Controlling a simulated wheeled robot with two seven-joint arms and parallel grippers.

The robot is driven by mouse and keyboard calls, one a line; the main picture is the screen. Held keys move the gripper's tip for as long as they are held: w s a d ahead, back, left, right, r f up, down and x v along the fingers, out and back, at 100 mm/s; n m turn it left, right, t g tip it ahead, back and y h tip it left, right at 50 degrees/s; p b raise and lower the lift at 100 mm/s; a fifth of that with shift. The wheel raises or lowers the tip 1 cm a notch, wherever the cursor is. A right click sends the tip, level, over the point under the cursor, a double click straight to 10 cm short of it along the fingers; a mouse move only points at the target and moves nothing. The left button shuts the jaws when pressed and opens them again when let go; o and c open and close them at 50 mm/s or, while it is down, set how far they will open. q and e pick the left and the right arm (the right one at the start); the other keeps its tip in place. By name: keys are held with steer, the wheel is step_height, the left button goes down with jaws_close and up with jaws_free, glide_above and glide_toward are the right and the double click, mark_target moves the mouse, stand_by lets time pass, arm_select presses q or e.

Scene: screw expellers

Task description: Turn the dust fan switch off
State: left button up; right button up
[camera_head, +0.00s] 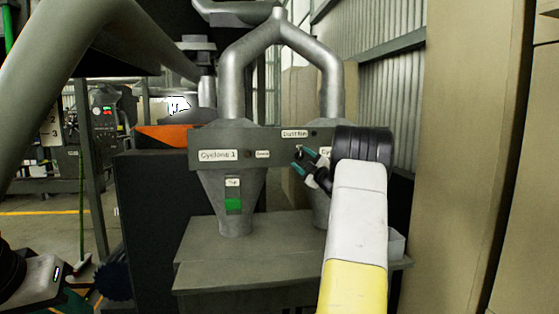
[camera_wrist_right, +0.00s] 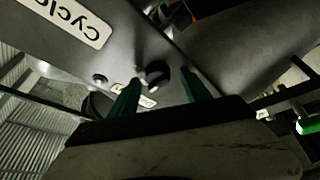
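The grey control panel (camera_head: 222,146) has a "Dust fan" label (camera_head: 295,133), and the switch beneath it is mostly hidden by my gripper in the head view. In the right wrist view, a black knob-like switch (camera_wrist_right: 158,74) sticks out from the panel next to a small, partly hidden label (camera_wrist_right: 147,100). My right gripper (camera_head: 304,160) is at the panel, open. Its two teal fingers stand either side of the switch, with gaps showing in the right wrist view (camera_wrist_right: 160,92). My left gripper (camera_head: 65,295) is only partly seen at the lower left; its finger opening is unclear.
A "Cyclone 1" label (camera_head: 217,155) and a green-windowed cone (camera_head: 228,208) are left of my right gripper. A grey table-like base (camera_head: 235,270) lies below. Metal pipes (camera_head: 232,85) rise above the panel. A tan wall (camera_head: 460,160) stands at the right.

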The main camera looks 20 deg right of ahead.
steer(key=shift+s, duration=0.1)
steer(key=v, duration=0.7)
steer(key=shift+s, duration=0.3)
steer(key=shift+f, duration=0.1)
